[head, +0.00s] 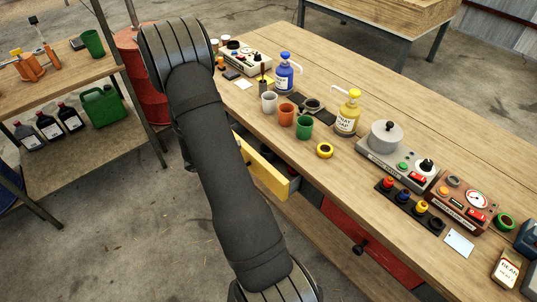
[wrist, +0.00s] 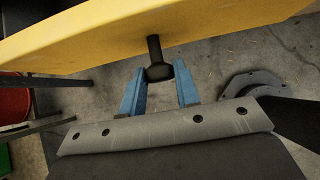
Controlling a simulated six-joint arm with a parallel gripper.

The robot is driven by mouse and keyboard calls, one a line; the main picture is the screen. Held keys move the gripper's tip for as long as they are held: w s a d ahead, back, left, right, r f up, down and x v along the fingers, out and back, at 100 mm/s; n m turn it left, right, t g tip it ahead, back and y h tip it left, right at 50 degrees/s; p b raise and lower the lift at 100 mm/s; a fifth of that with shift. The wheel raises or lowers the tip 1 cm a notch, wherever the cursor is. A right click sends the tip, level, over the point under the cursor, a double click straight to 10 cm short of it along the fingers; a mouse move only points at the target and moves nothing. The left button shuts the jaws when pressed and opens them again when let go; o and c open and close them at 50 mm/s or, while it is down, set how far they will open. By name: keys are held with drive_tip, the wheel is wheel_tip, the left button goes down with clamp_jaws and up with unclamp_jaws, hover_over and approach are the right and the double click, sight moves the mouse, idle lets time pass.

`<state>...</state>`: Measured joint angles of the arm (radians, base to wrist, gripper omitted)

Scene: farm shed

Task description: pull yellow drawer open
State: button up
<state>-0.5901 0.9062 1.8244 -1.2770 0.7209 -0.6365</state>
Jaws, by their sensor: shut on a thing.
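The yellow drawer (head: 270,173) sticks out from under the front edge of the wooden workbench, partly open, with a strip of its grey side showing. My arm hides its left part in the head view. In the wrist view the yellow drawer front (wrist: 90,38) fills the top, with a dark knob (wrist: 154,47) standing out from it. My gripper (wrist: 159,72) has its blue fingers on either side of the knob's end and is shut on it. In the head view my arm hides the gripper.
A red drawer (head: 372,245) with a black knob is to the right, under the same workbench (head: 335,170). Cups, soap bottles and control boxes stand on the bench top. A shelf (head: 95,160) with bottles and a green can is at left. The concrete floor before the bench looks clear.

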drive_tip(key=s+a, duration=0.6)
idle(0.8)
drive_tip(key=o, duration=1.9)
drive_tip(key=v, duration=0.7)
drive_tip(key=x, duration=0.7)
drive_tip(key=shift+w+d, duration=0.3)
